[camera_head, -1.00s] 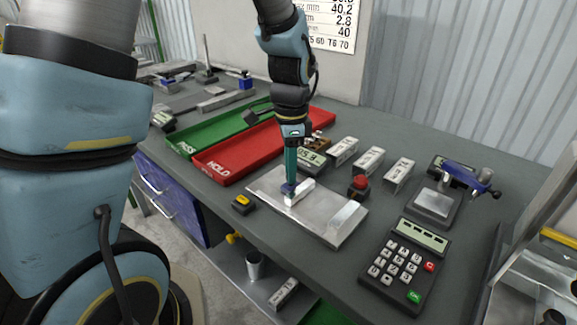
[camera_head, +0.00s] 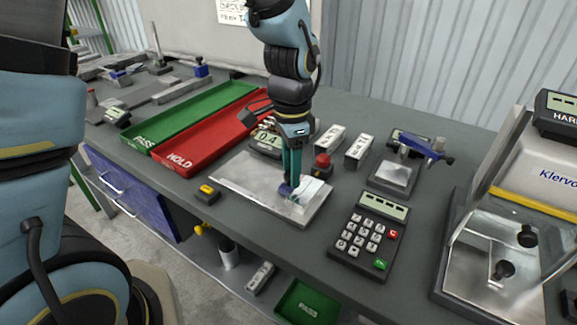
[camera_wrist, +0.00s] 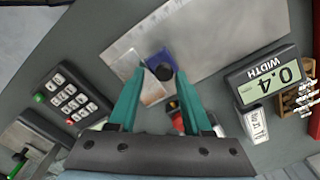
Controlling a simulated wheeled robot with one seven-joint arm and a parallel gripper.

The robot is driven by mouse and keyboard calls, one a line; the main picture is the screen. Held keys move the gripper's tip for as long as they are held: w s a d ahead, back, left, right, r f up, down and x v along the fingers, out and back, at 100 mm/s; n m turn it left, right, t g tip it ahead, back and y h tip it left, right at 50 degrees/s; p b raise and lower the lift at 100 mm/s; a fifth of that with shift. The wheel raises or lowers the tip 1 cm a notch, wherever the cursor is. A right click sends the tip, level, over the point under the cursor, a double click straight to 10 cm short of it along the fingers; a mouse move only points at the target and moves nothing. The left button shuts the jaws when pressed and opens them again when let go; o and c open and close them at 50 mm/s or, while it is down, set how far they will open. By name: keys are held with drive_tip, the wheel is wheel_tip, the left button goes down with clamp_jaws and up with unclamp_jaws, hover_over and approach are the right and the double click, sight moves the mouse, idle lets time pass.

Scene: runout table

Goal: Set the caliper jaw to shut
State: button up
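The caliper is a bare metal plate (camera_head: 245,181) on the table, with a pale end block (camera_head: 313,195) at its right end. Its sliding jaw, a blue block (camera_wrist: 150,60) with a black knob (camera_wrist: 163,72), is at that end of the plate. In the wrist view the jaw lies close against or beside the pale block (camera_wrist: 153,90); a thin gap cannot be told. My gripper (camera_head: 289,190) points down, its green fingers on either side of the jaw. The fingertips also show in the wrist view (camera_wrist: 161,73). The WIDTH display (camera_wrist: 269,77) reads 0.4.
Red HOLD (camera_head: 200,150) and green PASS trays (camera_head: 185,122) lie left. A red button (camera_head: 322,162) and white blocks (camera_head: 330,137) stand behind the plate. A keypad (camera_head: 365,235) is to its right, a yellow-topped box (camera_head: 207,192) at its front left. A large machine (camera_head: 510,220) stands far right.

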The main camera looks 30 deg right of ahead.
sight(289, 175)
drive_tip(key=shift+o, duration=0.5)
drive_tip(key=shift+w, duration=0.1)
drive_tip(key=shift+r, duration=0.2)
wheel_tip(289, 175, up, 10)
drive_tip(key=b, duration=0.2)
drive_tip(key=shift+r, duration=0.2)
drive_tip(key=shift+a, duration=0.15)
drive_tip(key=w+a+f+n, duration=0.2)
drive_tip(key=w+a+n, duration=0.3)
drive_tip(key=a, duration=0.3)
drive_tip(key=w+a+f+n, duration=0.2)
drive_tip(key=w+a+n, duration=0.3)
drive_tip(key=a, duration=0.2)
drive_tip(key=a+f+n+t, duration=0.1)
drive_tip(key=a+f+n, duration=0.3)
drive_tip(key=a+n, duration=0.5)
drive_tip(key=a, duration=0.6)
drive_tip(key=shift+a+t, duration=0.25)
drive_tip(key=shift+t, duration=0.05)
